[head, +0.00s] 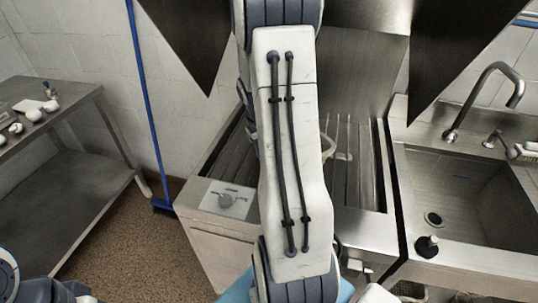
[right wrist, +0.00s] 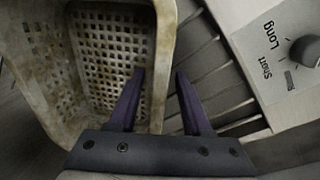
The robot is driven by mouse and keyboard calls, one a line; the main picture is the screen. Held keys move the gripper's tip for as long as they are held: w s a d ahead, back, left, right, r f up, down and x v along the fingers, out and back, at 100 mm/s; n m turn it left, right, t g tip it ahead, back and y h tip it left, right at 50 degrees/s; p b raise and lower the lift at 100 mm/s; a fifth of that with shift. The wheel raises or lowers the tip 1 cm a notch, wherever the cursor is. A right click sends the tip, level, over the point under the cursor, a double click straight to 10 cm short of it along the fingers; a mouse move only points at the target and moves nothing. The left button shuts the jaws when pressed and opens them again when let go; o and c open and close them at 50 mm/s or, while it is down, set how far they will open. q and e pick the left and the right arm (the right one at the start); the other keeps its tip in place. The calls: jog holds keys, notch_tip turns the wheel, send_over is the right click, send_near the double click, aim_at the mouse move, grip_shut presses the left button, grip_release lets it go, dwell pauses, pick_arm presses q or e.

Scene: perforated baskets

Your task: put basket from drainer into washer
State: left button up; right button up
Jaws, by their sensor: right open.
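In the right wrist view a worn beige perforated basket (right wrist: 20,62) fills the upper left, its open inside facing the camera. My right gripper (right wrist: 159,73) is open, with one dark finger over the basket's inside and the other beyond its right wall, so the wall lies between them. I cannot tell whether they touch it. In the head view my arm hides most of the basket; only a bit of pale rim (head: 329,147) shows. The basket rests on a ribbed steel bed (head: 352,185) behind a knob panel (head: 226,200) marked Short and Long. My left gripper is out of view.
A steel sink (head: 465,195) with a tap (head: 490,90) stands at the right. A steel table (head: 60,120) with small items stands at the left. Dark angular steel panels (head: 190,40) hang overhead. Floor shows between the table and the panel unit.

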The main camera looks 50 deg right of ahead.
notch_tip(320, 180, up, 12)
jog(key=a, duration=0.2)
jog(key=shift+w+p, duration=0.3)
jog(key=shift+p, duration=0.15)
jog(key=a+n+t+y, duration=0.15)
jog(key=a+n, duration=0.45)
jog(key=a, duration=1.9)
jog(key=s+a+n+y+p, duration=0.1)
jog(key=s+a+n, duration=0.3)
jog(key=s+a, duration=0.8)
jog(key=s+g+p, duration=0.1)
jog(key=s, duration=0.1)
jog(key=shift+s+a+n+p, duration=0.3)
jog(key=shift+s+n+p, duration=0.05)
jog(key=shift+n, duration=0.05)
jog(key=shift+s+y, duration=0.1)
jog(key=shift+y, duration=0.15)
